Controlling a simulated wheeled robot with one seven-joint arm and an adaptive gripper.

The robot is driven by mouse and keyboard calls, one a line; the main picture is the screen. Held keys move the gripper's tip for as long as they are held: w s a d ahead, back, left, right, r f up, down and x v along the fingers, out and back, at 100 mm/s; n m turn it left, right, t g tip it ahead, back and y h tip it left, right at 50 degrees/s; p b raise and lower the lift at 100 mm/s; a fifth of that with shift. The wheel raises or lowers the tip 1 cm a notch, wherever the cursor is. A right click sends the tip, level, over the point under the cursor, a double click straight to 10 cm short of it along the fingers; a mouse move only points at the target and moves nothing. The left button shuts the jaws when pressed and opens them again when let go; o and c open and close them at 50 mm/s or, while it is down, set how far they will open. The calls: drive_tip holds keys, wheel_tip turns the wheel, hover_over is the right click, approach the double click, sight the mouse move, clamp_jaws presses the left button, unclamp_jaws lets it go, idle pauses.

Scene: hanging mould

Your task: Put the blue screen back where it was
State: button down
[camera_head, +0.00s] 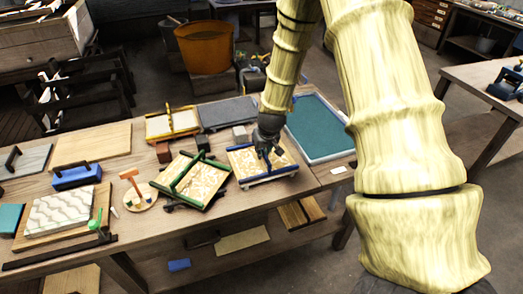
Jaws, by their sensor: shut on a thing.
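My gripper (270,155) reaches down from above and is shut on the blue handle bar of a framed screen.
A teal panel in a white frame (315,128) lies right of my gripper. A patterned board (58,211), a blue block tool (77,176) and a small round stand (140,197) occupy the left.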

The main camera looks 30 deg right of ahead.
drive_tip(key=c, duration=1.5)
unclamp_jaws()
drive_tip(key=shift+s+r, duration=0.1)
drive_tip(key=shift+r, duration=0.5)
drive_tip(key=shift+b+v, duration=0.8)
drive_tip(key=shift+v, duration=4.75)
drive_tip(key=shift+s+a, duration=0.15)
